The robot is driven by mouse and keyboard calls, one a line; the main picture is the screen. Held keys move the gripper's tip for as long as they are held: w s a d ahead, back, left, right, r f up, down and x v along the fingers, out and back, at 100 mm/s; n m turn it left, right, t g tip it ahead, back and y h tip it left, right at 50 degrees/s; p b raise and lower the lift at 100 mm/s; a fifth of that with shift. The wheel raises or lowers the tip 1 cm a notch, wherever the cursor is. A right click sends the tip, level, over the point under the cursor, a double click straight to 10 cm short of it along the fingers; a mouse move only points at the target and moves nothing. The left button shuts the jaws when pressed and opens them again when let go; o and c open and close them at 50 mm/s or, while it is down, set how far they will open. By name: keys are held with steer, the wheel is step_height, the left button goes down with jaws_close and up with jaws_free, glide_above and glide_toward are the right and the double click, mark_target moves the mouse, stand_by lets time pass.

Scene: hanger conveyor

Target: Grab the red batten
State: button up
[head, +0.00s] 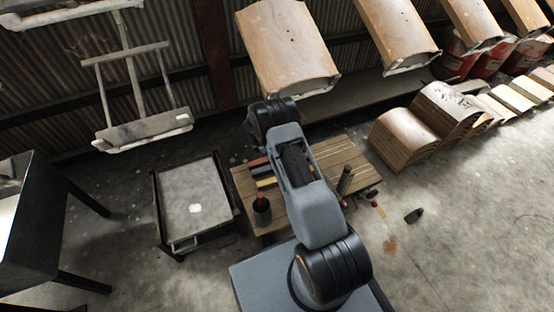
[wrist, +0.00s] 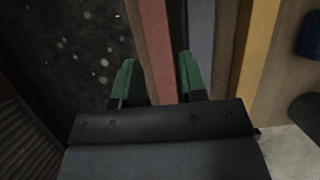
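The red batten (wrist: 155,45) runs up the middle of the wrist view. It lies beside a blue-grey batten (wrist: 200,45) and a yellow batten (wrist: 260,40). My gripper (wrist: 157,62) is open, its green fingertips to the left and right of the red batten in the picture. I cannot tell whether the fingers reach down beside it or hover above it. In the head view the battens lie on the left part of a slatted wooden table (head: 335,155); my arm covers much of the table and hides the gripper.
A dark cup (head: 262,212) holding something red stands at the table's front left. A grey-topped cart (head: 190,208) is to the left. Curved wooden panels (head: 288,48) hang at the back; more stacked panels (head: 403,138) stand at right. Front right floor is mostly clear.

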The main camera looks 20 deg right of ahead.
steer(key=shift+b+x, duration=1.6)
steer(key=shift+x, duration=1.25)
steer(key=shift+w+a, duration=0.1)
steer(key=shift+a, duration=0.05)
steer(key=shift+c, duration=0.4)
steer(key=c, duration=0.5)
steer(key=shift+c, duration=0.2)
